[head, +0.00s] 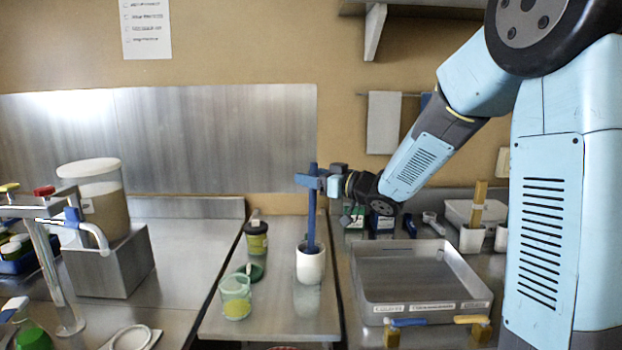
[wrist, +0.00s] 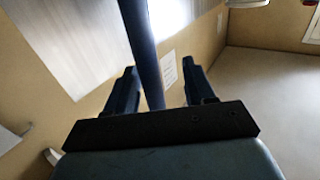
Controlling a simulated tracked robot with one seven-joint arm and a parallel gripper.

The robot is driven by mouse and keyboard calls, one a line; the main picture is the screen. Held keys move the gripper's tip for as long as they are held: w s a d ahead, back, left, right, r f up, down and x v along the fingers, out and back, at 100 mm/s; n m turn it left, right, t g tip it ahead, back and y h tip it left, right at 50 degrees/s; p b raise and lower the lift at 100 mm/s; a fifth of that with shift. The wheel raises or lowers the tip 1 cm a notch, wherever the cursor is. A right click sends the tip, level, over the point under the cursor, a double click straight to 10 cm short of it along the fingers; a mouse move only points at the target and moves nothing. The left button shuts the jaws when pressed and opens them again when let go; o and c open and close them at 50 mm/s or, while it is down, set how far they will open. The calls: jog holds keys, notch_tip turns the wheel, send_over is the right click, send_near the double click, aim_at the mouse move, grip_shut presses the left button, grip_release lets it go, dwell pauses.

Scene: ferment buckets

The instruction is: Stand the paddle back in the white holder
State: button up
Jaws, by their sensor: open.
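The blue paddle (head: 311,215) stands upright in the white holder (head: 310,265) on the middle steel counter. Its lower end is hidden inside the holder. My gripper (head: 308,181) is level with the upper part of the paddle, reaching in from the right. In the wrist view the paddle's shaft (wrist: 143,50) passes between the two open fingers of my gripper (wrist: 161,90), with space showing on either side of it. The holder is not visible in the wrist view.
A steel tray (head: 420,275) lies to the right. Another white pot (head: 471,239) holding a wooden piece stands farther right. The counter in front of the holder is clear.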

jog(key=v, duration=1.4)
jog(key=shift+w+a, duration=0.1)
dwell(0.3)
jog(key=s+d+r+m+t+h, duration=0.1)
jog(key=s+d+m+h, duration=0.25)
jog(key=d+h, duration=0.35)
jog(key=s+d+r+m+t+h, duration=0.1)
jog(key=s+d+r+m+h, duration=0.1)
jog(key=d+m+h, duration=0.5)
jog(key=s+a+f+g, duration=0.2)
jog(key=s+f+g, duration=0.1)
jog(key=s, duration=0.7)
jog(key=s+a+f+g, duration=0.2)
jog(key=s+g, duration=0.2)
jog(key=s, duration=0.6)
jog(key=shift+a+f, duration=0.2)
jog(key=shift+f, duration=0.15)
